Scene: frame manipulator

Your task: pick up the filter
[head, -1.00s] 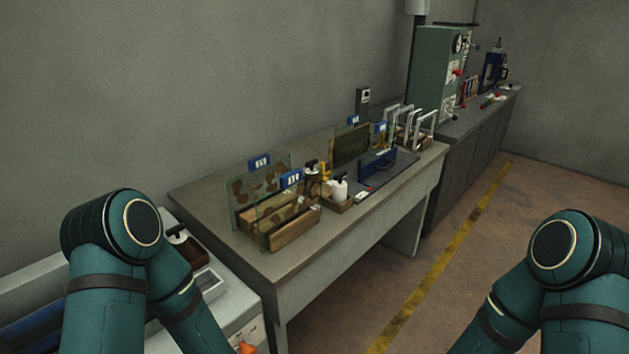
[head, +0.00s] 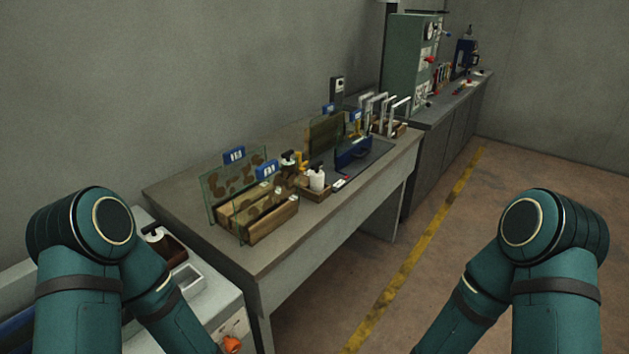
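I cannot pick out anything I can surely call the filter. Stained glass panes with blue clips (head: 234,190) stand upright in wooden holders (head: 272,222) on the grey table (head: 190,190). Behind them, a dark brown pane (head: 324,134) stands near a blue holder (head: 353,155) on a dark mat. Only the upper parts of my two arms show, at the lower left and lower right. Both my grippers are outside the picture.
White bottles (head: 317,179) stand in a wooden tray beside the panes. White handle-like frames (head: 378,110) stand at the table's far end. A green machine (head: 408,65) stands on a farther counter. A white cabinet (head: 215,300) is at lower left. Floor right of the table is clear.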

